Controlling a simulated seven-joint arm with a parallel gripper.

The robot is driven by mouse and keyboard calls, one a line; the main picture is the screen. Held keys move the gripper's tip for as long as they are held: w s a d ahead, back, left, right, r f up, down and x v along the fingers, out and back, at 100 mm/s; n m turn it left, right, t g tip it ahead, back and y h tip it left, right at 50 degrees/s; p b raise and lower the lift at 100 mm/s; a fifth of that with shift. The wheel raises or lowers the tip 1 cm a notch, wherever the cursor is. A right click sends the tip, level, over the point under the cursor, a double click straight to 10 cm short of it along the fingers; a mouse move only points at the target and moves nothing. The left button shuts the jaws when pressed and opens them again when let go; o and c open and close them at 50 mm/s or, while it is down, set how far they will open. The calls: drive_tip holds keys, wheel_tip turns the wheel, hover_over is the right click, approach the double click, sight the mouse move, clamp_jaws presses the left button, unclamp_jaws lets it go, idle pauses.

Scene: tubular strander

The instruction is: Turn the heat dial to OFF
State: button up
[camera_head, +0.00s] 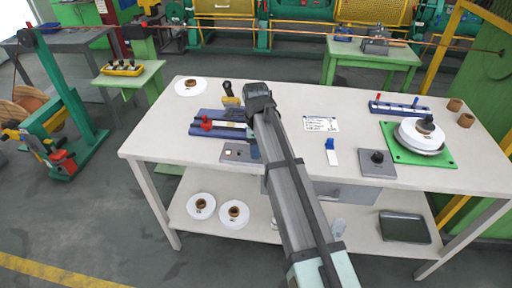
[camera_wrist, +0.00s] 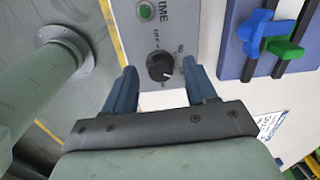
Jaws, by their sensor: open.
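A black round dial (camera_wrist: 160,67) with a white pointer mark sits on a grey control panel (camera_wrist: 150,40) in the wrist view. "OFF" is printed beside the dial, above it in the picture; the mark points to the lower right, away from that print. My gripper (camera_wrist: 160,72) is open. Its two blue fingers stand on either side of the dial in the picture, apart from it; I cannot tell the height gap. In the head view, the panel (camera_head: 234,152) lies at the table's front edge, partly hidden by my arm. The word naming this dial is not readable.
Another black knob (camera_head: 377,157) sits on a grey box to the right, by a green plate (camera_head: 441,160).

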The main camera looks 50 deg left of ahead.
drive_tip(key=shift+f, duration=0.4)
clamp_jaws()
idle(0.4)
